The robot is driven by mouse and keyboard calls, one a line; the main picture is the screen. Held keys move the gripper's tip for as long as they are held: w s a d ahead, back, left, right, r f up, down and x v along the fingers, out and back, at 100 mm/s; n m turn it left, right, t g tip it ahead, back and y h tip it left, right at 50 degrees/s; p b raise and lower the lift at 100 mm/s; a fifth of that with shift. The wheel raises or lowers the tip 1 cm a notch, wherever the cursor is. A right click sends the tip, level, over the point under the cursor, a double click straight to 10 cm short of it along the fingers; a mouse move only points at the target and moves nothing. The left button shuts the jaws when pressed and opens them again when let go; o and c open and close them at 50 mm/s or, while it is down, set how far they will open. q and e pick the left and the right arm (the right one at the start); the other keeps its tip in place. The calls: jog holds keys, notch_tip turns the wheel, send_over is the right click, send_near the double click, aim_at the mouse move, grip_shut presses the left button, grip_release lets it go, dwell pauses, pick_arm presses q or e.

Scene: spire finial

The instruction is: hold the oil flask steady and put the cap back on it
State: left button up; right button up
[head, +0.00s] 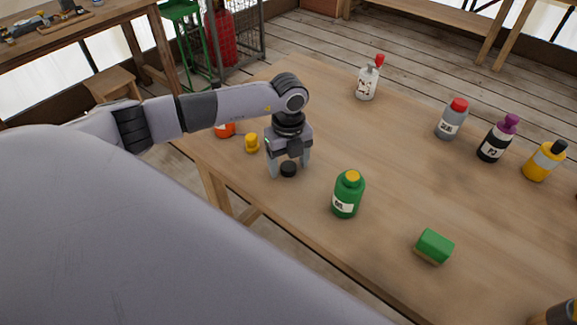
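A green flask (347,197) with a white label and a yellow top stands upright on the wooden table near its front edge. The label is too small to read surely; I take this as the oil flask. A small black cap (289,170) is low between the fingertips of my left gripper (289,168), left of the flask. The fingers point down and stand apart, with a gap showing beside the cap. The cap looks to be on the table. My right gripper is not in view.
A yellow piece (252,144) and a partly hidden orange-red item (225,130) are left of my gripper. A green block (434,246) lies right of the flask. Farther back stand white (368,82), grey (451,121), purple-topped (495,140) and yellow (543,161) bottles. The table's middle is clear.

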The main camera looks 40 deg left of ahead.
aim_at(288, 166)
pick_arm(q)
jog(key=c, duration=1.1)
jog(key=shift+o, duration=0.2)
jog(key=shift+r, duration=0.1)
notch_tip(288, 166, up, 20)
jog(key=b, duration=0.1)
